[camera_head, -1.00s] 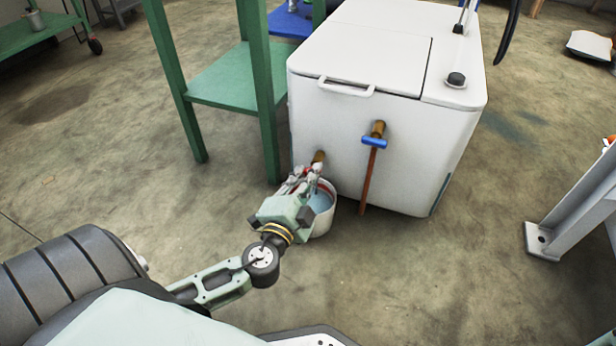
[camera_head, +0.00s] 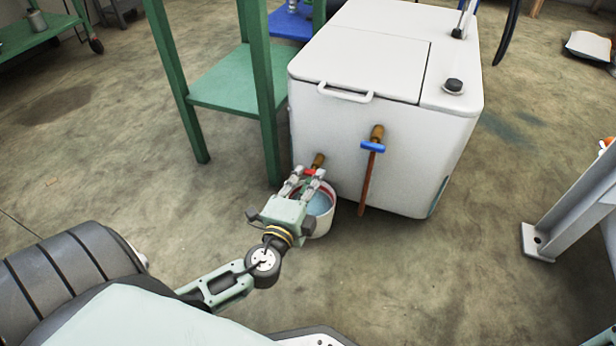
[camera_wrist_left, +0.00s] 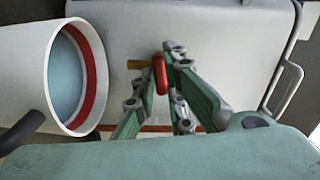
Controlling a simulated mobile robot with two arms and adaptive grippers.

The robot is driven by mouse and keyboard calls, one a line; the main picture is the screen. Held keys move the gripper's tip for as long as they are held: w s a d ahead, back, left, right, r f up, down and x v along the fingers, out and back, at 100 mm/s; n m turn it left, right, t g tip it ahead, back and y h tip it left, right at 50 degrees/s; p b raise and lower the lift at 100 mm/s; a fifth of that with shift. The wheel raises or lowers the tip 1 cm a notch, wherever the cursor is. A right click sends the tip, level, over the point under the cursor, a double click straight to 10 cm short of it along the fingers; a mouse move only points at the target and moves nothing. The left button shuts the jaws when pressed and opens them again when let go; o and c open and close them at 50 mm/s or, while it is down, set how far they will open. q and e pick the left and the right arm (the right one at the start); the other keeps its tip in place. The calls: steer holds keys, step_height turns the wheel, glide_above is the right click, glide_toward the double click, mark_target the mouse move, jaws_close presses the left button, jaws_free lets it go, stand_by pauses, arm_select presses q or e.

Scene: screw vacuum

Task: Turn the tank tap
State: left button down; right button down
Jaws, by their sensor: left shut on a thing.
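The white tank (camera_head: 410,150) stands at the centre, with two brass taps on its front. The lower left tap has a red handle (camera_head: 310,171), which also shows in the left wrist view (camera_wrist_left: 159,73). My left gripper (camera_head: 306,180) is shut on this red handle, its fingers on either side of it. The fingers also show in the left wrist view (camera_wrist_left: 164,80). The other tap has a blue handle (camera_head: 373,147) and a copper pipe (camera_head: 367,182) running down from it. My right gripper is not in view.
A white bucket (camera_head: 327,222) with blue contents stands below the red-handled tap, close to my left gripper. A green table (camera_head: 235,80) stands left of the tank. A grey metal frame (camera_head: 580,205) is at the right. The floor in front is clear.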

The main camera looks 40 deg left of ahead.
arm_select(q)
steer(key=shift+m, duration=0.9)
steer(key=c, duration=1.8)
jaws_free()
steer(key=v, duration=0.7)
steer(key=shift+s, duration=0.3)
